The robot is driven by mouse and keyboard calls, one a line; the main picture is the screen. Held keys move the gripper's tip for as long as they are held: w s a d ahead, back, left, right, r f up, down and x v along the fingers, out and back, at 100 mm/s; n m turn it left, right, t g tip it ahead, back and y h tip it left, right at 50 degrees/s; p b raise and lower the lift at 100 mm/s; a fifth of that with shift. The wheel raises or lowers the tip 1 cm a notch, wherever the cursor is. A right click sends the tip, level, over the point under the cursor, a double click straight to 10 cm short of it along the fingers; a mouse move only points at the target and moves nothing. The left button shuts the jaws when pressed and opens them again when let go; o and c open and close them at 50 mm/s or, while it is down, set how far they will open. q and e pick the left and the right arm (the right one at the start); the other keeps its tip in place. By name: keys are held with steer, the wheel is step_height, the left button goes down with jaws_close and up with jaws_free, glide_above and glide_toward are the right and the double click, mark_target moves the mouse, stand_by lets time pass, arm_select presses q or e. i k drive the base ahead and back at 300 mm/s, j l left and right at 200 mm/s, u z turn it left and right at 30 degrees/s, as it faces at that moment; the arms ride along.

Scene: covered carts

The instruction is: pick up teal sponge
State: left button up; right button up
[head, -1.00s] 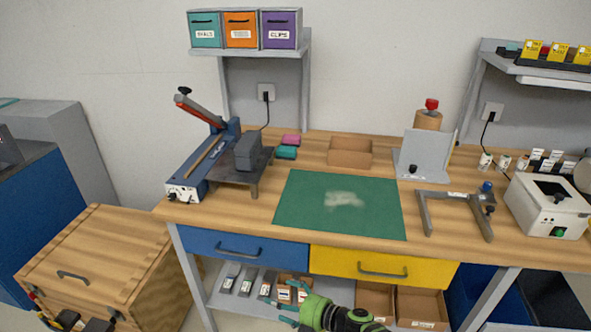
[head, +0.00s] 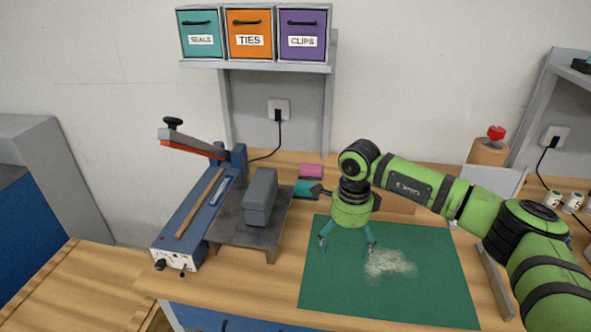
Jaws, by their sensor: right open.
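The teal sponge (head: 304,189) lies on the wooden bench, just right of the grey metal stand and in front of a pink sponge (head: 312,170). My right gripper (head: 346,246) points down with its teal fingers spread, over the left part of the green mat (head: 400,298). It is open and empty, to the right of and nearer than the teal sponge. Part of my right gripper's upper body is close to the sponge's right edge in the picture. My left gripper is not in view.
A blue sealer (head: 196,222) with a raised lever and a grey stand (head: 247,226) bearing a dark block (head: 261,196) stand left of the sponge. A whitish dusty patch (head: 390,263) lies on the mat. A shelf (head: 255,66) with labelled bins is above the bench.

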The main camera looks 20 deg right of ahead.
mark_target(301, 191)
steer(key=i, duration=1)
